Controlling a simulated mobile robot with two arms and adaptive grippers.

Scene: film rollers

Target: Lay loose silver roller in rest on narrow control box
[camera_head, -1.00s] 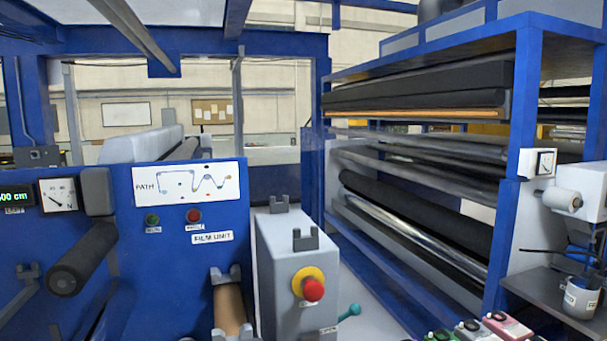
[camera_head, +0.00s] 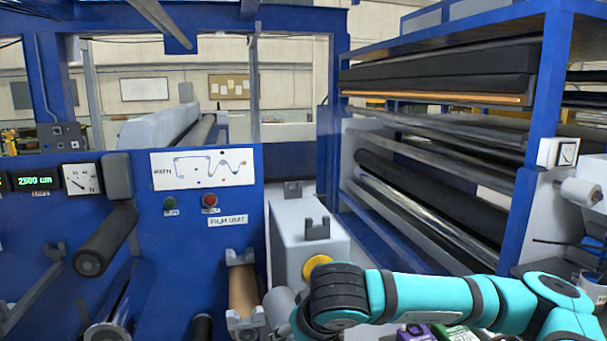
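The narrow control box (camera_head: 296,240) is a light grey box in the middle of the camera_head view. Its rest is two dark forked holders, a far one (camera_head: 292,189) and a near one (camera_head: 317,230), with nothing lying in them. A shiny silver roller (camera_head: 121,296) shows at lower left against the blue panel; I cannot tell whether it is the loose one. My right arm reaches in from the right across the box's front, covering its red button. Its wrist is by the box's lower front, and its fingers do not show. My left gripper is not in view.
A tan roller (camera_head: 243,289) sits in forked holders left of the box. A black roller (camera_head: 105,240) sticks out from the blue panel (camera_head: 235,185). A blue rack (camera_head: 548,110) with long black and chrome rollers stands at right. Coloured boxes (camera_head: 415,332) lie below my arm.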

